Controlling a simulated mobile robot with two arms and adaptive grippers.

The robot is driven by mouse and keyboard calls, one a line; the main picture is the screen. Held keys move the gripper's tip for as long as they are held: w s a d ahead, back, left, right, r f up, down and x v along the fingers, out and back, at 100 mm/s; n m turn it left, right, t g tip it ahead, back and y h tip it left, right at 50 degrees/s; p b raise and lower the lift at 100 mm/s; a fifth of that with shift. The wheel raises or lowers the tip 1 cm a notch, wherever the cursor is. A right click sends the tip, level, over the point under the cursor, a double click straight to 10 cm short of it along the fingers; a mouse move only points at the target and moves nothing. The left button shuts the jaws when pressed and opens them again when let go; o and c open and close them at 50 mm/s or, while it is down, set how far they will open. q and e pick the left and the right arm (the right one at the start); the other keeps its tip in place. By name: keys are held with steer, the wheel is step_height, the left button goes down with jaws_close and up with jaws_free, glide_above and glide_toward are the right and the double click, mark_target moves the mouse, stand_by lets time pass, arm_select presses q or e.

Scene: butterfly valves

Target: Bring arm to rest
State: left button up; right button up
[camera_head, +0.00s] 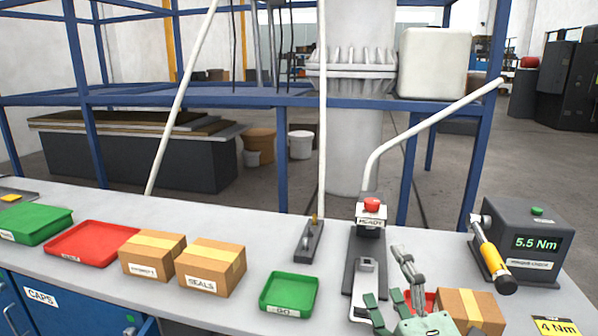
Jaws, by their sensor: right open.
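My right gripper (392,292) is at the bottom of the head view, right of centre. It is open, with pale green and grey parts, and nothing shows between its fingers. It is above or just in front of the bench, beside the dark fixture (363,272) with a red button and a "READY" label. Part of a red tray (430,298) shows behind it. My left gripper is not in view.
The grey bench (340,240) carries a green "GO" tray (289,292), a "SEALS" box (212,268), another cardboard box (470,310), a small dark stand (312,240) and a torque tester (525,245) reading 5.5 Nm with a yellow-handled tool (492,258). Blue framing stands behind.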

steer(key=s+d+f+m+g+h, duration=0.2)
steer(key=s+f+m+g, duration=0.15)
steer(key=f, duration=0.45)
steer(key=s+d+f+m+g+h, duration=0.1)
steer(key=s+d+f+m+g, duration=0.15)
steer(key=f+m, duration=0.35)
steer(key=s+d+f+m+g+h, duration=0.2)
steer(key=s+f+m+g, duration=0.15)
steer(key=f, duration=0.55)
steer(key=s+a+f+m+g+y, duration=0.1)
steer(key=s+f+m+g, duration=0.25)
steer(key=s+f, duration=0.4)
steer(key=s+a+f+m+g, duration=0.1)
steer(key=s+f+m+g, duration=0.25)
steer(key=s, duration=0.75)
step_height(320, 180, down, 24)
steer(key=n+g, duration=0.1)
steer(key=g, duration=0.1)
steer(key=s+d+f+g, duration=0.1)
steer(key=s+d+f, duration=0.2)
steer(key=s+f, duration=1.5)
steer(key=shift+f+n, duration=0.2)
steer(key=shift+n, duration=0.1)
steer(key=shift+s+d, duration=0.1)
